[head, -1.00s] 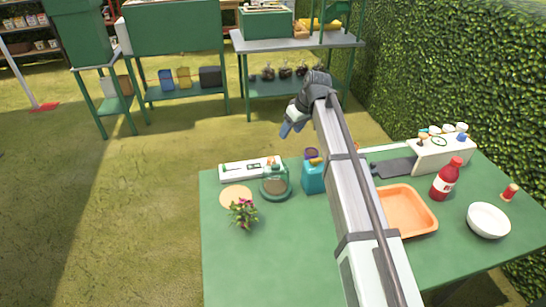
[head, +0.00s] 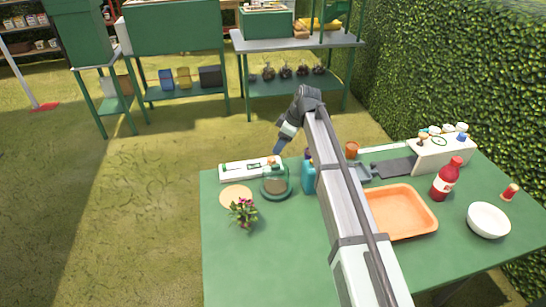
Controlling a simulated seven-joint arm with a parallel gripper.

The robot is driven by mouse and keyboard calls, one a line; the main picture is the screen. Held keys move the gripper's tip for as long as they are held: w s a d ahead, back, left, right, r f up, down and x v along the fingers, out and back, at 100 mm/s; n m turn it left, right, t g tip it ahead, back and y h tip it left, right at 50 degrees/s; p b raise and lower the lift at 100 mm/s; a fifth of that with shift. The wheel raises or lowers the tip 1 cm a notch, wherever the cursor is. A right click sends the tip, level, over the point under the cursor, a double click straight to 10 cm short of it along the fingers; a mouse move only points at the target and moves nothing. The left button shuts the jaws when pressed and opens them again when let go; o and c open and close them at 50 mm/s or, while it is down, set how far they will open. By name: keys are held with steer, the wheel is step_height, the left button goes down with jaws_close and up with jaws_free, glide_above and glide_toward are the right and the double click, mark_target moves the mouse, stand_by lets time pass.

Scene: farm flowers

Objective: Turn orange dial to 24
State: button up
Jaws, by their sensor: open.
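A low white panel (head: 240,172) with dark and green markings lies along the back left edge of the table. A small orange-tan part (head: 272,161) shows at its right end and may be the orange dial. It is too small to read any number or pointer. My gripper (head: 279,149) points down just above that right end, close to the orange part. Its fingers are small here, and nothing shows held between them. I cannot tell whether they touch the part.
A glass jar (head: 276,187) and a blue bottle (head: 308,178) stand close to the panel. A pink-flowered plant (head: 243,212) is near a tan disc (head: 236,193). An orange tray (head: 410,215), red bottle (head: 447,180) and white bowl (head: 488,219) are right. The table's front left is clear.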

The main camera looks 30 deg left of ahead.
mark_target(272, 158)
steer(key=x, duration=0.8)
steer(key=shift+c, duration=0.4)
steer(key=c, duration=0.9)
